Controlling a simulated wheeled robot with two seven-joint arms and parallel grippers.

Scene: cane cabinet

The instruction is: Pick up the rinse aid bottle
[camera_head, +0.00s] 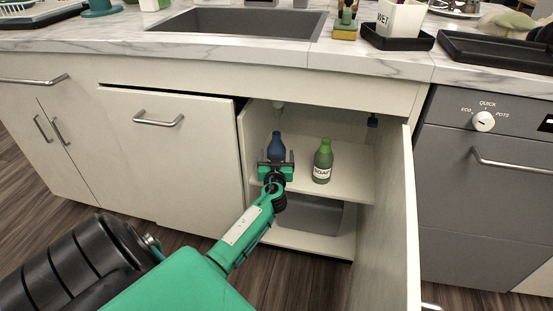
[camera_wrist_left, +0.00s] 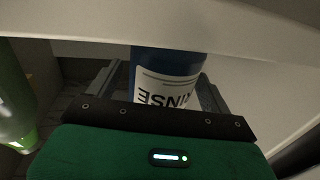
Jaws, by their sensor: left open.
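The rinse aid bottle (camera_head: 276,147) is dark blue and stands upright on the upper shelf inside the open cabinet. In the left wrist view the bottle (camera_wrist_left: 165,62) shows a white label with part of the word RINSE, upside down. My left gripper (camera_head: 276,165) is open in front of the bottle, at shelf height. In the wrist view its fingers reach along both sides of the bottle; whether they touch it I cannot tell. The gripper hides the bottle's lower part in the head view. My right gripper is not in view.
A green soap bottle (camera_head: 323,163) stands on the same shelf, right of the gripper. The open cabinet door (camera_head: 388,235) bounds the right side. A grey bin (camera_head: 308,214) sits on the lower shelf. The marble countertop (camera_head: 240,46) is above.

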